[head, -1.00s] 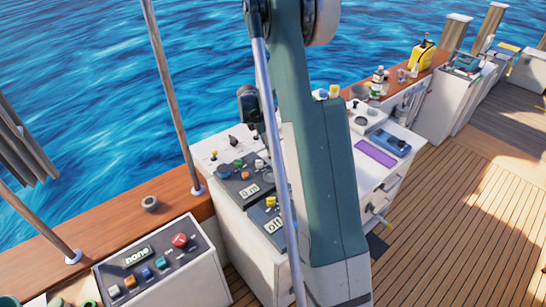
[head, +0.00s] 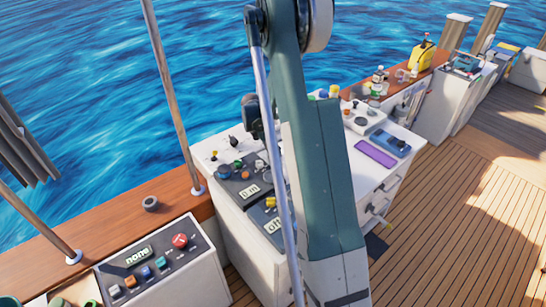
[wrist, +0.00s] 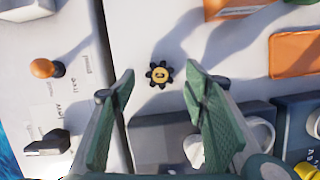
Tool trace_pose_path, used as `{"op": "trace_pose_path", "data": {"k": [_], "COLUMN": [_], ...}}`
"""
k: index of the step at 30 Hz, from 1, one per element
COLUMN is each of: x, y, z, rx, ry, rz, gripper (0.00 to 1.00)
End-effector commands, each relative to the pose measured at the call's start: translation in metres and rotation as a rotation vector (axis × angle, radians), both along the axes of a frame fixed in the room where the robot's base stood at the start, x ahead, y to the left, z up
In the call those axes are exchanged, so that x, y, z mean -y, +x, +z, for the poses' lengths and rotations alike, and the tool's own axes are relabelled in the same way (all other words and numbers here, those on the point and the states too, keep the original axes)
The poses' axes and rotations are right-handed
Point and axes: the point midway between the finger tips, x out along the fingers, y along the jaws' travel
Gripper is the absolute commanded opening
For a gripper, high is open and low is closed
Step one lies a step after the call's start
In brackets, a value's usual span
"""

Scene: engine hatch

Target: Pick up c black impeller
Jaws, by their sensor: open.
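The impeller (wrist: 159,74) shows in the wrist view as a small black toothed wheel with a yellow middle. It lies flat on a white surface. My gripper (wrist: 160,86) is open, with one green finger on each side of the picture. The impeller appears between and just beyond the fingertips, and nothing is held. In the head view the gripper end hangs over the white console (head: 238,205), partly hidden by my arm. I cannot make out the impeller in the head view.
In the wrist view an orange knob (wrist: 45,68) and a black lever (wrist: 47,143) stand to the left. An orange panel (wrist: 296,54) lies to the right. Dark control panels and white mugs or handles sit below, near the fingers. The deck (head: 450,220) is clear.

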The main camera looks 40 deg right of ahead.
Motion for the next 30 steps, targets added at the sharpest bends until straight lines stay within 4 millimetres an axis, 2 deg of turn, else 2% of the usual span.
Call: {"op": "trace_pose_path", "data": {"k": [3, 9, 26, 27, 30], "x": [0.004, 0.006, 0.007, 0.007, 0.007], "y": [0.0, -0.001, -0.001, -0.001, -0.001], "z": [-0.011, -0.022, -0.023, -0.023, -0.023], "rx": [0.0, 0.0, 0.0, 0.0, 0.0], "ry": [0.0, 0.0, 0.0, 0.0, 0.0], "rz": [0.0, 0.001, 0.0, 0.0, 0.0], "gripper": [0.45, 0.45, 0.45, 0.44, 0.3]}}
